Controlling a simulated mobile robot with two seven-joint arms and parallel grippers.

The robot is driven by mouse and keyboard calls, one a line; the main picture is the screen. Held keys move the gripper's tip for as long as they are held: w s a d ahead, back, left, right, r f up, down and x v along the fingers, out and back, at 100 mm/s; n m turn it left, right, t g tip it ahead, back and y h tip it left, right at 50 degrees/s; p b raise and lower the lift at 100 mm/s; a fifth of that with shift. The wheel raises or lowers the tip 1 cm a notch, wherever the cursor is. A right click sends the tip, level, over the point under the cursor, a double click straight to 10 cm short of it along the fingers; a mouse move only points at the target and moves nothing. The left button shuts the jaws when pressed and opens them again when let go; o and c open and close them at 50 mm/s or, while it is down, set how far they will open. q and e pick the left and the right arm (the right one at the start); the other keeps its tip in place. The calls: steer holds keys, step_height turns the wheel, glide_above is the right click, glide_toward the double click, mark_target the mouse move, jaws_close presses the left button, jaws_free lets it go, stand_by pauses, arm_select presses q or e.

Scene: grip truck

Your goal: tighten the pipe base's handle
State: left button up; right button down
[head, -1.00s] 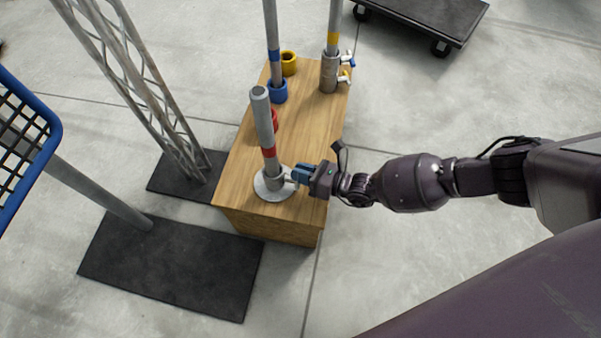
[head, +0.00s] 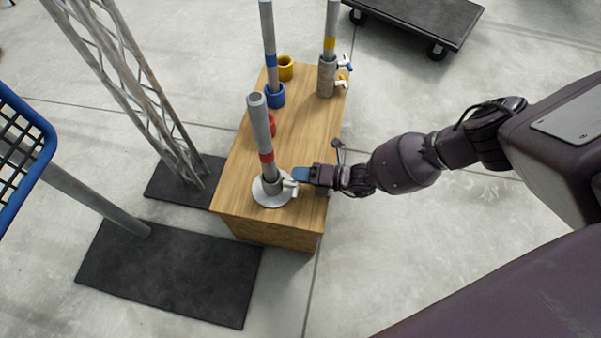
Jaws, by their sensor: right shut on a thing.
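The pipe base (head: 272,197) is a round grey flange near the front end of the wooden box. A grey pipe (head: 259,120) with a red band stands in it, leaning slightly in the picture. The base's handle (head: 291,186) is a small white lever on the right side of its collar. My right gripper (head: 298,177) reaches in from the right, with blue fingers at the handle. It is shut on the handle, though the contact is small and partly hidden by the fingers. My left gripper is not in view.
The wooden box (head: 300,135) also holds a blue-banded pipe (head: 269,45), a yellow-banded pipe (head: 331,30) in a grey holder, and red, blue and yellow rings. A truss (head: 130,90) and a blue basket (head: 40,150) stand left. A dark cart (head: 430,15) is behind.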

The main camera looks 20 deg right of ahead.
steer(key=shift+s+a+f+m+g, duration=0.3)
steer(key=shift+s+f+m, duration=0.15)
steer(key=shift+s, duration=0.15)
steer(key=c, duration=1.1)
jaws_free()
steer(key=shift+r, duration=0.1)
steer(key=shift+c, duration=0.2)
steer(key=shift+o, duration=0.6)
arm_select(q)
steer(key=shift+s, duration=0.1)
arm_select(e)
steer(key=shift+w+d+r, duration=0.1)
steer(key=shift+w+d, duration=0.05)
steer(key=shift+w, duration=0.1)
arm_select(q)
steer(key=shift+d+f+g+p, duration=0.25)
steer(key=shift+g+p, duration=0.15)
steer(key=shift+p, duration=0.45)
arm_select(e)
steer(key=v, duration=1.1)
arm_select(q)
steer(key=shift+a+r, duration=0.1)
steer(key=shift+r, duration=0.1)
